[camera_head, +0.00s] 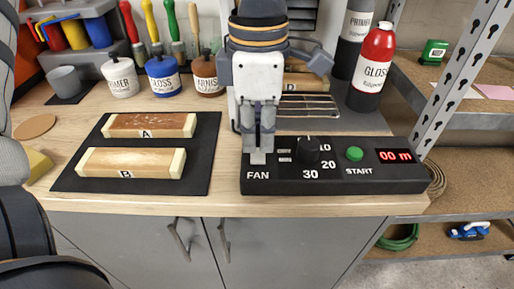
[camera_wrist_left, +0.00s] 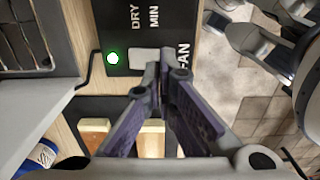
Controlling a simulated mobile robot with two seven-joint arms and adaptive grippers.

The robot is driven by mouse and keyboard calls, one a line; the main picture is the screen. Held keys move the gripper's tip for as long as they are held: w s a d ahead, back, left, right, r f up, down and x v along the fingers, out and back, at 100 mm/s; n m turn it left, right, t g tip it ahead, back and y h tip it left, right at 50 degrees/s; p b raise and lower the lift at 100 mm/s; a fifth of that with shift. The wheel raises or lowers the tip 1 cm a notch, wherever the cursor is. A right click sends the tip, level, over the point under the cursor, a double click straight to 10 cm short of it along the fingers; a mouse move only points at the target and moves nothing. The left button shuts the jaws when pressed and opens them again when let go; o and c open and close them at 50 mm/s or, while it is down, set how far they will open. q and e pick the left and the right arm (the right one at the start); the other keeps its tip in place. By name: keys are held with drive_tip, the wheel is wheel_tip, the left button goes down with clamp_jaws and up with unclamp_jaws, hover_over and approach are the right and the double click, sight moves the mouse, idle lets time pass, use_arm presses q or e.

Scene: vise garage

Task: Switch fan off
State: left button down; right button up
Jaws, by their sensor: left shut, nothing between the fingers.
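The black control panel (camera_head: 330,178) lies at the bench's front edge, with a FAN label (camera_head: 258,175) at its left end. I cannot tell whether the fingertips touch the switch. My right gripper is not in view.
The panel also has a dial (camera_head: 308,150), a green START button (camera_head: 354,154) and a red display (camera_head: 395,156). A black mat (camera_head: 205,165) with two wooden blocks lies left. Paint jars (camera_head: 163,77) and spray cans (camera_head: 374,65) stand behind.

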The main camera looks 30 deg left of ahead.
sight(258, 158)
use_arm(q)
drive_tip(key=shift+f, duration=1.15)
idle(0.8)
drive_tip(key=shift+r, duration=3.55)
